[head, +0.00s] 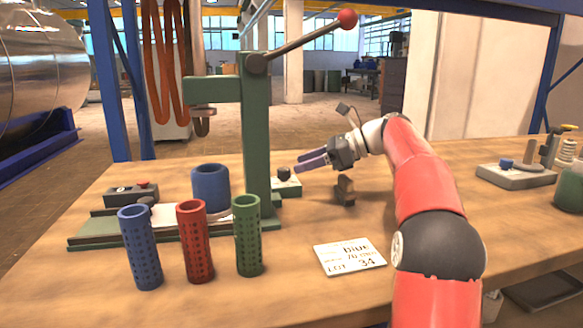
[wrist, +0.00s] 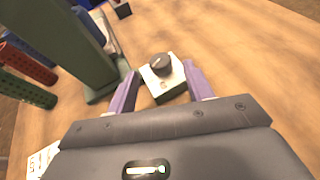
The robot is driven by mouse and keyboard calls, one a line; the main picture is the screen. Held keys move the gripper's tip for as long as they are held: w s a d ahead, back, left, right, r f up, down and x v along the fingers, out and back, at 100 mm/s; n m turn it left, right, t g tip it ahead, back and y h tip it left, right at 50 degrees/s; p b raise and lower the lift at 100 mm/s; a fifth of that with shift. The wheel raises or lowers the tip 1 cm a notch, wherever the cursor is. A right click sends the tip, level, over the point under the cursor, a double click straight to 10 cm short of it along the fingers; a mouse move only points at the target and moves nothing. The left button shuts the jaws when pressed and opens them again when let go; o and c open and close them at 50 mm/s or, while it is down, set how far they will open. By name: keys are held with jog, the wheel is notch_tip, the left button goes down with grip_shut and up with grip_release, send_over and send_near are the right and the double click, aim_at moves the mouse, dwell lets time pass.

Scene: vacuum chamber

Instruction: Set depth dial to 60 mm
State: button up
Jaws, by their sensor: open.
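The depth dial is a dark round knob (head: 284,173) on a small pale green-and-white box (head: 291,187) just right of the green press column (head: 256,140). In the wrist view the knob (wrist: 161,64) sits on the box top (wrist: 165,83), between and beyond my two purple fingers. My gripper (head: 313,162) is open and empty, reaching left toward the dial; it also shows in the wrist view (wrist: 156,88). The fingers do not appear to touch the knob. The dial's scale markings are too small to read.
Blue (head: 139,247), red (head: 194,241) and green (head: 248,235) perforated cylinders stand in front of the press. A blue cup (head: 211,188) stands on its base. A card (head: 349,257) reading "blue", "70" and "LOT 34" lies front centre.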

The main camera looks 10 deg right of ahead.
jog(key=shift+v, duration=0.85)
jog(key=shift+f, duration=0.1)
